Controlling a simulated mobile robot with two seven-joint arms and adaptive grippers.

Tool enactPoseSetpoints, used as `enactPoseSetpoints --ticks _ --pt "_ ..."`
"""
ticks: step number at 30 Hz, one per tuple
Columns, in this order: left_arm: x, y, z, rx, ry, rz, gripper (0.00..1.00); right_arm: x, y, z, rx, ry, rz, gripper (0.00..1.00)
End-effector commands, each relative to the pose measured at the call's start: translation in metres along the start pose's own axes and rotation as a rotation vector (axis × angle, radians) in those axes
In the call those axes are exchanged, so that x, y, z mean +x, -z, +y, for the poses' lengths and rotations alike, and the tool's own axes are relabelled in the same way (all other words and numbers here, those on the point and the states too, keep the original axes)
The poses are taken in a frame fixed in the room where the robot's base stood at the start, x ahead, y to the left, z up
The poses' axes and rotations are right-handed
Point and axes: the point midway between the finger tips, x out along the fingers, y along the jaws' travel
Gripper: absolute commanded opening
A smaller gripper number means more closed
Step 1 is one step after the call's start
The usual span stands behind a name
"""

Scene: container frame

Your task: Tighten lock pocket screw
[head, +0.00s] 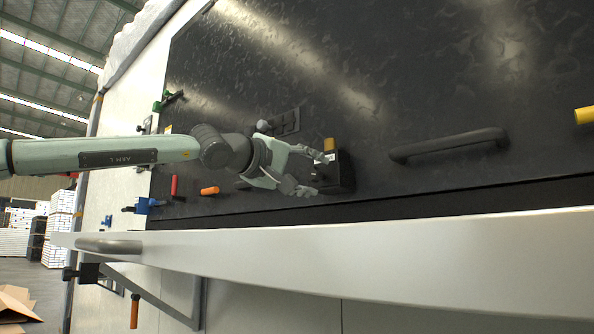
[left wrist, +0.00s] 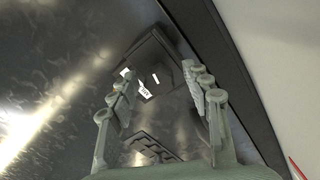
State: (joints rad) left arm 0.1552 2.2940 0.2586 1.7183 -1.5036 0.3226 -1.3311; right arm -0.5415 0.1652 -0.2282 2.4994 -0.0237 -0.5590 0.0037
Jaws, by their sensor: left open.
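A black block (head: 342,172), which looks like the lock pocket, is on the dark panel just above its lower edge. A yellow-orange knob (head: 329,144) shows at its upper left. My left gripper (head: 314,175) is open, with its fingers pointing at the block from the left. In the left wrist view the block (left wrist: 158,58) lies beyond and between the open fingers (left wrist: 161,78), with a white label (left wrist: 144,92) near it. I cannot tell whether a fingertip touches it. The screw itself cannot be made out. My right gripper is not in view.
A black bar handle (head: 450,146) stands out from the panel to the right. A dark slotted plate (head: 286,122) is behind my left wrist. Red (head: 174,185) and orange (head: 210,191) handles are at the left. A long white ledge (head: 400,255) runs below the panel.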

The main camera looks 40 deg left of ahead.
Motion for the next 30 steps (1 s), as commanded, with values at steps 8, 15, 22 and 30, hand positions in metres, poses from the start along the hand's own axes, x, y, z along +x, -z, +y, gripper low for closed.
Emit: enactPoseSetpoints --ticks 8,15,22,30 --pt "-0.052 0.001 0.003 -0.004 -0.009 0.0 0.49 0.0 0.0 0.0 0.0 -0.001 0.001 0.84" --pt "-0.094 0.0 0.002 -0.001 -0.007 0.0 0.49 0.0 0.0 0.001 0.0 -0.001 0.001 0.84" --pt "-0.113 0.0 0.0 -0.001 -0.002 0.0 0.49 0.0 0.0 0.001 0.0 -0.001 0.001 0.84" --pt "-0.115 0.0 0.0 0.0 -0.001 0.0 0.49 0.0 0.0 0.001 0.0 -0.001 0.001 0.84"
